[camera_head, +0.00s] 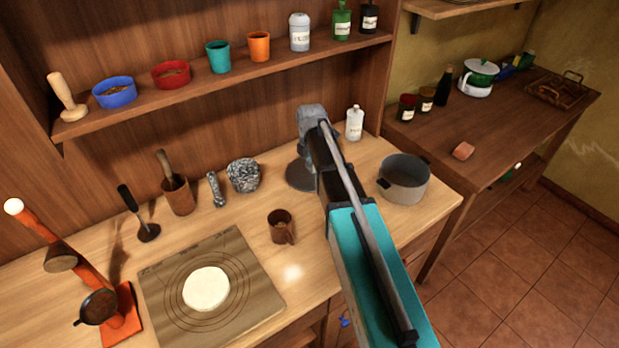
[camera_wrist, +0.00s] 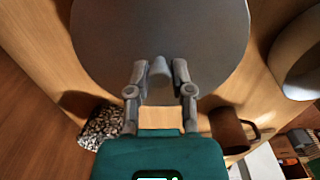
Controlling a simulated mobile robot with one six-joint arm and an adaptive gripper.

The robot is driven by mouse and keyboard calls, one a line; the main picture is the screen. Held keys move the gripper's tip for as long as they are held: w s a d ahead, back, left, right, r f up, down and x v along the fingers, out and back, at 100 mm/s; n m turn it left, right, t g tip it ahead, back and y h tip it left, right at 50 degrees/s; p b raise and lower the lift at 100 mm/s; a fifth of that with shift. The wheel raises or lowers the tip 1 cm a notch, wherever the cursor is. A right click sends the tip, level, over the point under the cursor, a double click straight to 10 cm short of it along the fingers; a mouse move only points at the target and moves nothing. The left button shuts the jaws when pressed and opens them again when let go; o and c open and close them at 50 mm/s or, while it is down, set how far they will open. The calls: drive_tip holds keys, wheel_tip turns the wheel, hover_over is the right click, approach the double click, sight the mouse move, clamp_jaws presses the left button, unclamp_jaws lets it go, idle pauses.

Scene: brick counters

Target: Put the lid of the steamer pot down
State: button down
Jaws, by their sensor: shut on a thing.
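The lid is a flat dark grey disc. It shows in the wrist view (camera_wrist: 160,35), filling the upper middle, and in the head view (camera_head: 301,176), partly hidden by my arm. My gripper (camera_wrist: 160,75) is shut on the lid's knob, with one finger on each side. In the head view my arm hides the fingertips. The lid is level, over or on the wooden counter between the stone mortar and the pot; I cannot tell whether it touches the wood. The steamer pot (camera_head: 404,181) stands uncovered to the right of the lid, and its rim shows in the wrist view (camera_wrist: 290,50).
A brown mug (camera_head: 281,226) and a speckled mortar (camera_head: 243,175) stand close to the lid. A white bottle (camera_head: 354,123) is behind it. A board (camera_head: 255,312) with dough lies front left. A shelf (camera_head: 220,75) with cups and bottles runs along the back.

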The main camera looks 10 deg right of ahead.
sight(309, 173)
drive_tip(key=shift+w+f, duration=0.15)
drive_tip(key=shift+f, duration=0.05)
idle(0.3)
drive_tip(key=shift+w+a+f+b, duration=0.2)
drive_tip(key=shift+w+f+b, duration=0.1)
drive_tip(key=shift+f+b, duration=1.65)
drive_tip(key=shift+b, duration=0.05)
drive_tip(key=shift+f, duration=0.1)
drive_tip(key=c, duration=0.5)
unclamp_jaws()
wheel_tip(309, 173, up, 12)
drive_tip(key=p, duration=1.2)
